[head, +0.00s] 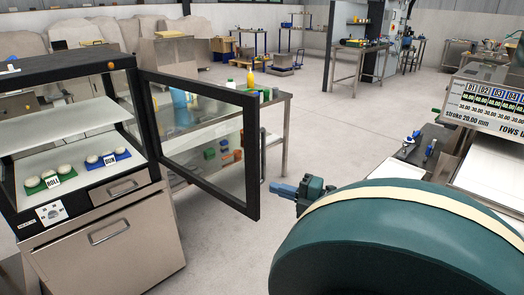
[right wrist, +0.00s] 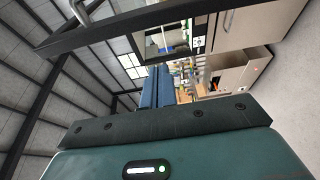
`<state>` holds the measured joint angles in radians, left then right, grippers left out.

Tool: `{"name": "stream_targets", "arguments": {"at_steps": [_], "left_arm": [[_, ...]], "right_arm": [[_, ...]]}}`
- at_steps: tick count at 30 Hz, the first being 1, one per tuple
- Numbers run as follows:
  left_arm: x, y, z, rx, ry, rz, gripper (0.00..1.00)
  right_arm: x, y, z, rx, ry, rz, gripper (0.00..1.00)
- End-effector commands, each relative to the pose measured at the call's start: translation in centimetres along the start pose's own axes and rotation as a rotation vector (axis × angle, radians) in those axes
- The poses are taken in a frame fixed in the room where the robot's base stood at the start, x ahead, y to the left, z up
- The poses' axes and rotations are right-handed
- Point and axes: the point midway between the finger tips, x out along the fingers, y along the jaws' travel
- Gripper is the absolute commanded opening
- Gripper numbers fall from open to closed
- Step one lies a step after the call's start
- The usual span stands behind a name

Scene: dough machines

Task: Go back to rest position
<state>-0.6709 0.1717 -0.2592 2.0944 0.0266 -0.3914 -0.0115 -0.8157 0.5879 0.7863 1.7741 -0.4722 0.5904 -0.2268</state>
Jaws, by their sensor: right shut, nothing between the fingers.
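My right gripper (head: 272,188) has blue fingers that are shut and empty. It points left in the head view, beside the lower corner of an open glass door (head: 254,150). I cannot tell whether it touches the door. In the right wrist view the shut blue fingers (right wrist: 157,85) show at the middle, with a dark door frame beyond them. My own large teal arm part fills the lower right of the head view. My left gripper is not in view.
A steel cabinet (head: 105,240) at left holds a green tray (head: 33,189) and a blue tray (head: 123,156) with pale dough pieces. A table with a yellow bottle (head: 250,78) stands behind the door. A machine with a display (head: 490,100) is at right. Open floor (head: 335,130) lies between.

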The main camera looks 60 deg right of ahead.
Motion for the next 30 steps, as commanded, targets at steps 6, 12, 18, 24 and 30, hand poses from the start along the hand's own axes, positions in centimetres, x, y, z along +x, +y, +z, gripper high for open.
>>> {"name": "stream_targets", "arguments": {"at_steps": [6,12,18,24,30], "left_arm": [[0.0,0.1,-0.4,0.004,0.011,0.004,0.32],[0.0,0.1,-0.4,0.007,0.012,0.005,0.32],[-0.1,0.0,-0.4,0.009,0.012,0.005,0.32],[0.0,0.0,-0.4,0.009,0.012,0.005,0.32],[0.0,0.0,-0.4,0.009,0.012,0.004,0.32]], "right_arm": [[-1.8,0.0,0.2,0.001,0.0,0.0,0.0],[-1.9,0.0,0.2,0.001,0.001,0.001,0.0],[-1.9,0.0,0.2,0.001,0.001,0.001,0.0],[-1.5,-0.5,0.0,0.036,-0.035,0.002,0.0],[0.6,-4.0,-2.0,0.275,-0.258,-0.02,0.0]]}}
